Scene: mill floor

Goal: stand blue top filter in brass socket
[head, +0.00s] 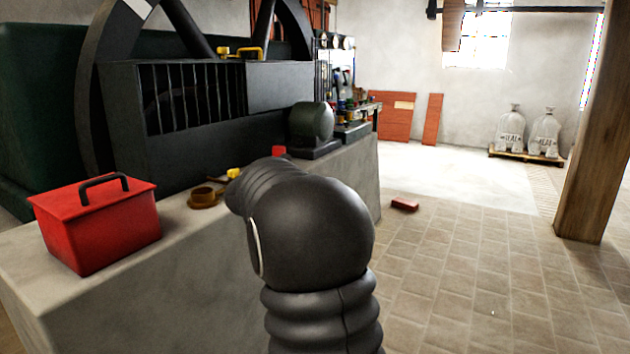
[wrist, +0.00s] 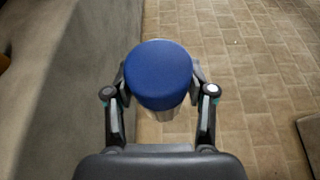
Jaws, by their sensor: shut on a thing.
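The blue top filter (wrist: 158,72) shows in the wrist view, its round blue cap towards the camera and a silvery body below. My gripper (wrist: 159,90) is shut on it, one finger on each side, and holds it over the tiled floor beside the plinth. The brass socket (head: 204,197) is a low ring with a side piece on the plinth in the head view, right of the red toolbox. My gripper and the filter are hidden behind my arm in the head view. A brownish edge at the wrist view's far left may be the socket; I cannot tell.
The concrete plinth (head: 200,262) carries a red toolbox (head: 98,222), a dark machine (head: 185,100) and a green-grey motor (head: 312,124). A red brick-like block (head: 405,204) lies on the floor. A wooden post (head: 588,130) stands right. The floor between is mostly clear.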

